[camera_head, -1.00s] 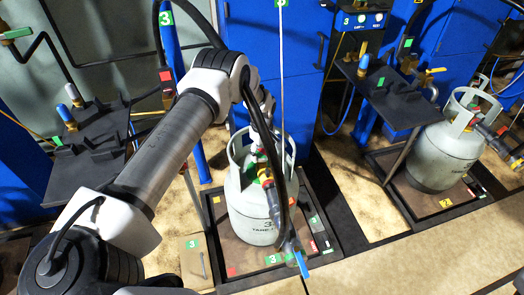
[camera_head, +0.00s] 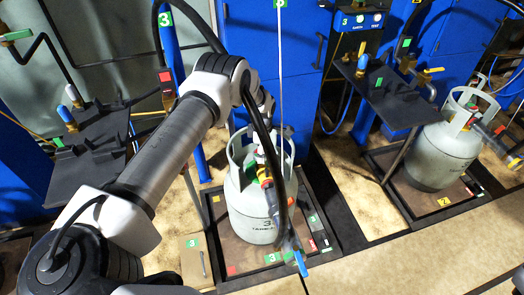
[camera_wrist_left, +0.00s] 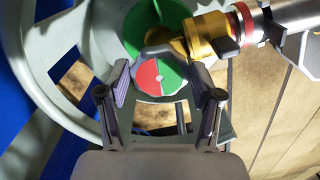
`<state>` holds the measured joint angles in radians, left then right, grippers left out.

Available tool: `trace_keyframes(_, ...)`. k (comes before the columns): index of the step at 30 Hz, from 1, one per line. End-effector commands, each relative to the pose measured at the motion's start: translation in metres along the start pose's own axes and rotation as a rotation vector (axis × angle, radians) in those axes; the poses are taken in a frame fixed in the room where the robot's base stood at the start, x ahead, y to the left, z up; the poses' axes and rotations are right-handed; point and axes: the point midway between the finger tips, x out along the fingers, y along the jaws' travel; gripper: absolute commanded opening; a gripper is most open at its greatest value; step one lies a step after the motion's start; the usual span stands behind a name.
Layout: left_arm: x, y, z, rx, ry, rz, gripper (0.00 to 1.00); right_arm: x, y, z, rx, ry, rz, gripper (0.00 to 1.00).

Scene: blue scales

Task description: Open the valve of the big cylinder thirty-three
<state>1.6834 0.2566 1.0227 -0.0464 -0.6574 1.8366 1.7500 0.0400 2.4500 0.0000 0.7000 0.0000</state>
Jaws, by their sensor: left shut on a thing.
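The big grey gas cylinder (camera_head: 258,222), marked 3, stands upright in the middle of the head view. Its collar (camera_wrist_left: 38,62) curves around the left of the wrist view. Inside the collar is the valve, with a green and red disc (camera_wrist_left: 160,78) and a brass fitting (camera_wrist_left: 205,38) beside it. My left gripper (camera_wrist_left: 163,90) is closed around the valve's handwheel, with one finger on each side of the disc. In the head view the hose and wrist partly hide this grip. My right gripper is not in view.
A metal coupling with a blue lever (camera_head: 299,262) hangs in front of the cylinder. A second grey cylinder (camera_head: 440,155) stands in a tray at right. Black shelves (camera_head: 385,95) and blue cabinets stand behind. The floor between the trays is clear.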

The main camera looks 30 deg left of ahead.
Motion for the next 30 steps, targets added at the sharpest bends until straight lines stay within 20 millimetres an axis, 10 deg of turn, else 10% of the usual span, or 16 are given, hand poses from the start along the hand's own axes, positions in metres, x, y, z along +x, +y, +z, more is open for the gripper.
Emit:
trace_keyframes(19, 0.0016, -0.0013, 0.0001, -0.056, 0.001, -0.004, 0.3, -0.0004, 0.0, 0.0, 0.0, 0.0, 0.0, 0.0)
trace_keyframes(20, 0.0015, -0.0013, 0.0, -0.056, 0.001, -0.004, 0.76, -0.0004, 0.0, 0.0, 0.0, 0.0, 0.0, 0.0)
trace_keyframes(21, 0.0014, -0.0012, 0.0001, -0.056, 0.001, -0.004, 0.9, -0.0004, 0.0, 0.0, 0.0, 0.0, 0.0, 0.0)
trace_keyframes(30, 0.0003, -0.0002, 0.0, -0.055, 0.0, -0.001, 0.9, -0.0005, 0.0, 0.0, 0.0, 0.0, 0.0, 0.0)
